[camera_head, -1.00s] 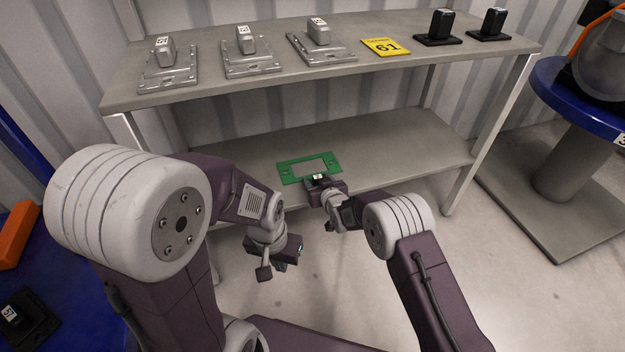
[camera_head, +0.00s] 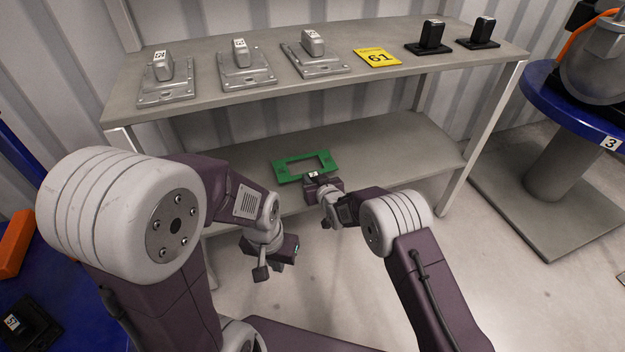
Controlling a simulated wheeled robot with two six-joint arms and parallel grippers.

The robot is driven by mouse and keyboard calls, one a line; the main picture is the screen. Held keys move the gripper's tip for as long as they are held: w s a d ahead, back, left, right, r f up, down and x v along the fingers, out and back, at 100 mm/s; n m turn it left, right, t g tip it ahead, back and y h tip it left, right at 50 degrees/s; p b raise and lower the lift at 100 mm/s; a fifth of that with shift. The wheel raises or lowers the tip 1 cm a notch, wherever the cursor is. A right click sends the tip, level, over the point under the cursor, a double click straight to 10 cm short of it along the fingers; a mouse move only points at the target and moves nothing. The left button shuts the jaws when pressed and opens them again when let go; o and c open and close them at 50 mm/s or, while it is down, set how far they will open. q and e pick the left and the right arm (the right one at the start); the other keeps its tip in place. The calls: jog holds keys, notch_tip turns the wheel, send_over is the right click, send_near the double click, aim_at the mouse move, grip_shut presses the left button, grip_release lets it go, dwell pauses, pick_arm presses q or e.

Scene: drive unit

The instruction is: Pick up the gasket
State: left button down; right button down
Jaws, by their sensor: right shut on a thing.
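The gasket (camera_head: 289,161) is a flat green rectangular frame with a large opening. It is over the lower shelf of the grey rack, held at its near edge by my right gripper (camera_head: 312,176). My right gripper is shut on it; the fingertips are small and partly hidden by the gripper body. The gasket looks slightly tilted and a little above the shelf. My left gripper (camera_head: 272,268) hangs in front of the rack, apart from the gasket and pointing down. Its fingers look apart with nothing between them.
The grey rack's lower shelf (camera_head: 400,150) is otherwise clear. Its upper shelf (camera_head: 350,85) holds several grey plates with housings, a yellow tag marked 61 (camera_head: 377,57) and two black parts (camera_head: 432,40). A blue round table (camera_head: 570,105) stands right; a blue surface lies left.

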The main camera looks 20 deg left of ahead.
jog(key=s+d+r+p, duration=0.4)
jog(key=s+d+r, duration=0.3)
jog(key=d, duration=0.2)
jog(key=shift+d+r+p, duration=0.2)
jog(key=shift+d+p, duration=0.05)
jog(key=shift+p, duration=0.15)
